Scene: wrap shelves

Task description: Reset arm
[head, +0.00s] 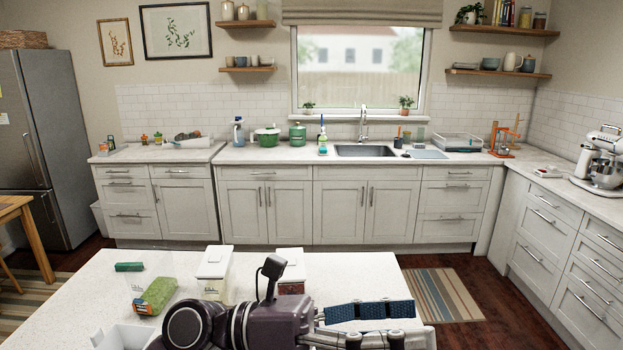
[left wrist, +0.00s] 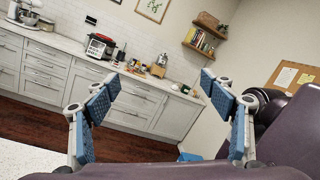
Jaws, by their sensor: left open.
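My left gripper (head: 369,311) is at the front of the white island, low in the middle of the head view, with its blue finger pads extending to the right of the dark wrist. In the left wrist view my left gripper (left wrist: 158,82) has its two blue-padded fingers spread wide, with nothing between them but the distant counter and wall. It is open and empty. My right gripper is in neither view.
The island (head: 350,270) holds a green box (head: 129,267), a clear bag with green contents (head: 154,295), a white-lidded container (head: 214,263) and another (head: 291,262) behind my arm. A white open box (head: 122,338) is at front left.

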